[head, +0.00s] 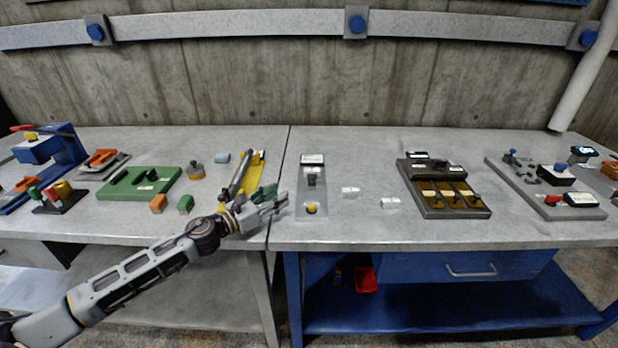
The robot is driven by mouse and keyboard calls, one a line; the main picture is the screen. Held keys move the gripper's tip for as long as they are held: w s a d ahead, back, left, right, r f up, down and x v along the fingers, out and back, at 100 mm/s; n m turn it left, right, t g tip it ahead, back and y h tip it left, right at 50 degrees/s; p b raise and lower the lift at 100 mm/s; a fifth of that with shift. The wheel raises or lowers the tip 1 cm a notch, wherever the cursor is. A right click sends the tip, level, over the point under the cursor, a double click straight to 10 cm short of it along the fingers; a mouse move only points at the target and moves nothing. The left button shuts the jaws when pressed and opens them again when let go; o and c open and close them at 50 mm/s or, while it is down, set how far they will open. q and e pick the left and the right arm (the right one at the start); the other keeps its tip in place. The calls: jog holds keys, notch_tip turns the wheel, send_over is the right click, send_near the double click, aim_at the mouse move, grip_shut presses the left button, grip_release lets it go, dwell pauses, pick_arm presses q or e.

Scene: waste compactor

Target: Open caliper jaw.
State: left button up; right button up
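A light grey plate (301,207) lies near the front of the right table, just right of the table seam. It carries a small labelled block (312,159) at its far end, a dark slider-like part (311,178) in its middle and a yellow round knob (310,208) at its near end. It looks like the caliper device, but its jaw is too small to make out. My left gripper (280,201) is just left of this plate, with its fingers apart and nothing seen between them. It appears not to touch the plate. My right gripper is out of view.
A yellow plate with a grey bar (242,176) lies just behind my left gripper. A green board (140,183) and small blocks (158,203) are to the left. Two white pieces (350,192) lie right of the plate, then a brown tray (433,212). Table between them is clear.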

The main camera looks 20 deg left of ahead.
aim_at(310, 178)
pick_arm(q)
jog(key=shift+w+d, duration=0.15)
jog(key=shift+w, duration=0.05)
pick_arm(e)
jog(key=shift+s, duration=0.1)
pick_arm(q)
jog(key=shift+w+d, duration=0.2)
jog(key=shift+w, duration=0.25)
jog(key=shift+w+d+r, duration=0.1)
jog(key=shift+w+d, duration=0.2)
jog(key=shift+w, duration=0.2)
jog(key=shift+p+x, duration=0.35)
jog(key=shift+x, duration=1.7)
jog(key=shift+p+x, duration=0.35)
jog(key=shift+x, duration=3.1)
jog(key=shift+w, duration=0.1)
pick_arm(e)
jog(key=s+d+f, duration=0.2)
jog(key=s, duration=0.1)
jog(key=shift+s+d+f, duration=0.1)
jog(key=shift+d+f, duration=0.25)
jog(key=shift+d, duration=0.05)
